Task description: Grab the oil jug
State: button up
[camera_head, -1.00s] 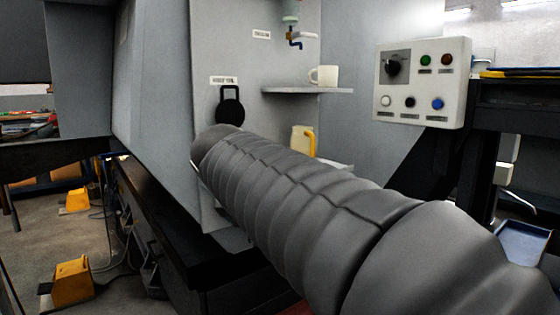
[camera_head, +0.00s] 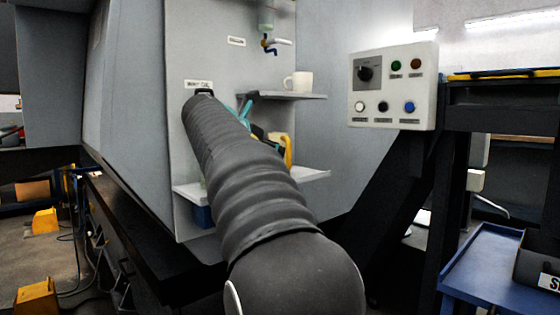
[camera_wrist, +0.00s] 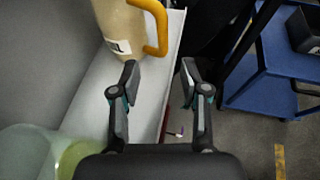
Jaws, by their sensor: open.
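The oil jug (camera_wrist: 122,28) is beige with a yellow-orange handle (camera_wrist: 160,35) and a partly readable label. In the wrist view it stands at the top, on a white shelf (camera_wrist: 90,100). My gripper (camera_wrist: 160,75) is open and empty, its fingers pointing toward the jug. The handle lies just beyond the fingertips, roughly in line with the gap; I see no contact. In the head view my arm hides most of the jug, and its handle (camera_head: 288,150) shows right of the gripper's teal parts.
A translucent greenish container (camera_wrist: 50,150) stands near my gripper at lower left. A white mug (camera_head: 299,82) sits on the upper shelf (camera_head: 290,96), under a small tap. A control panel (camera_head: 394,86) and blue cart (camera_head: 480,265) are at right. The grey machine wall backs the shelves.

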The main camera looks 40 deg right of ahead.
aim_at(287, 156)
jog(key=b+x, duration=0.1)
jog(key=x, duration=0.7)
jog(key=shift+s+d+r, duration=0.15)
jog(key=shift+d, duration=0.1)
jog(key=shift+r, duration=0.1)
grip_shut()
